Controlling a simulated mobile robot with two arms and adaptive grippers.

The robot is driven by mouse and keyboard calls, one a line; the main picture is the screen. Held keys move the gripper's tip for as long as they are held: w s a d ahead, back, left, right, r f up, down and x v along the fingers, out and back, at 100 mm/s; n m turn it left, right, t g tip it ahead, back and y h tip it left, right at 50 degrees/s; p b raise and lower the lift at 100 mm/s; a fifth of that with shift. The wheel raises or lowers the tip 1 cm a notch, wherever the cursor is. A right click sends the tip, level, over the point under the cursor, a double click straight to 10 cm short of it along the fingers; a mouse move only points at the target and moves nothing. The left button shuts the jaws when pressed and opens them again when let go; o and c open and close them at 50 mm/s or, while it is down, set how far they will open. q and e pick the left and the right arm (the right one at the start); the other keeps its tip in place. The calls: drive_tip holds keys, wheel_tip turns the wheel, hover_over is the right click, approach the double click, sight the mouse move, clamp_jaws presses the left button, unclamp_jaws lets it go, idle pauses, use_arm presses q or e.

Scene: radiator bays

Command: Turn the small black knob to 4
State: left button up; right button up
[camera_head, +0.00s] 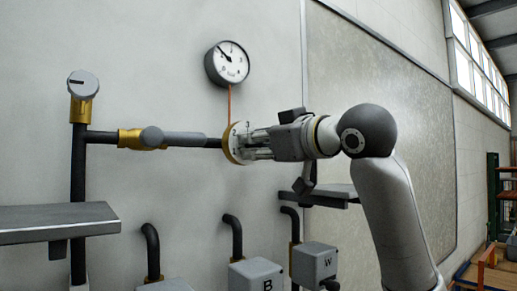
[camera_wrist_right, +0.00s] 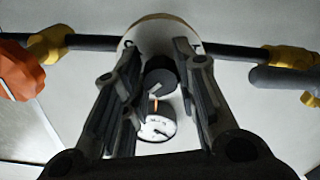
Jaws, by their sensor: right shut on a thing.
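The small black knob (camera_wrist_right: 160,76) shows in the wrist view between the fingers of my right gripper (camera_wrist_right: 160,62). A pale mark shows on its face. My right gripper (camera_head: 257,142) reaches in from the right in the head view and is shut on the knob. Behind it is a cream dial with a brass rim (camera_head: 233,146), also in the wrist view (camera_wrist_right: 153,25). A 2 shows on the dial's upper left in the head view; other marks are partly hidden or unclear. The knob is hidden behind my fingers in the head view. My left gripper is not in view.
A round gauge (camera_head: 227,63) hangs above the dial. A dark pipe (camera_head: 100,137) with brass fittings runs to the dial from the left. A grey shelf (camera_head: 60,220) is at lower left. Grey boxes (camera_head: 255,274) stand below. An orange-red part (camera_wrist_right: 18,72) shows at left in the wrist view.

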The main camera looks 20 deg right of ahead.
drive_tip(key=shift+f+m+b, duration=0.15)
drive_tip(key=shift+m+b, duration=0.3)
drive_tip(key=shift+m, duration=1.05)
drive_tip(key=o, duration=1)
drive_tip(key=v, duration=1.2)
